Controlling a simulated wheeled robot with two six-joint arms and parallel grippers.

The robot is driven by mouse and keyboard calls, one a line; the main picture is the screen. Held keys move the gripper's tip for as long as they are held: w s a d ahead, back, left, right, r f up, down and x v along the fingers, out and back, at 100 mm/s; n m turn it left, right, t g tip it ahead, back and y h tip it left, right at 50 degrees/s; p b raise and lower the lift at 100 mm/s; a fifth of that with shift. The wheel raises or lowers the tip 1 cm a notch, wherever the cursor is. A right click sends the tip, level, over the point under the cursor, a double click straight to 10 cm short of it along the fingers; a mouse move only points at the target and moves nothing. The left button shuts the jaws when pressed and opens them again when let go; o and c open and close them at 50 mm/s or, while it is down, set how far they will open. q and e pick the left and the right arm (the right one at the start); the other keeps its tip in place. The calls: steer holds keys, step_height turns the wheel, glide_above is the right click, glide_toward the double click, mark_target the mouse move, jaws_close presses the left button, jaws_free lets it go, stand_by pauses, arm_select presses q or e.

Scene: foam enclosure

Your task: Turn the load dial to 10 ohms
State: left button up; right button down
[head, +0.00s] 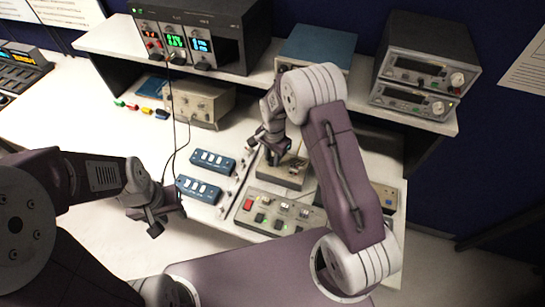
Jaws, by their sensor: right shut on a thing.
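A small grey-brown box (292,178) stands on the bench right of centre. My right gripper (271,152) points down over its top and is shut on what seems to be the load dial. The dial and its markings are hidden behind the gripper, so I cannot read its setting. My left gripper (162,222) hangs at the left, in front of the bench edge and apart from the box. Its fingers are too small and dark to tell whether they are open.
A switch panel (262,219) with a red button lies in front of the box. Two blue modules (201,188) lie to its left. A shelf behind holds a power supply (241,31) and stacked instruments (426,62). Thin cables hang down near a beige meter (203,101).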

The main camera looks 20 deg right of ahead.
steer(key=shift+w+r, duration=0.15)
steer(key=shift+w, duration=0.1)
steer(key=c, duration=1.3)
jaws_free()
steer(key=shift+o, duration=0.8)
steer(key=shift+s, duration=0.2)
steer(key=shift+r, duration=0.3)
step_height(320, 180, up, 8)
steer(key=b, duration=0.1)
steer(key=shift+r+b, duration=0.15)
steer(key=shift+b, duration=0.2)
steer(key=shift+d+r, duration=0.1)
steer(key=shift+d, duration=0.05)
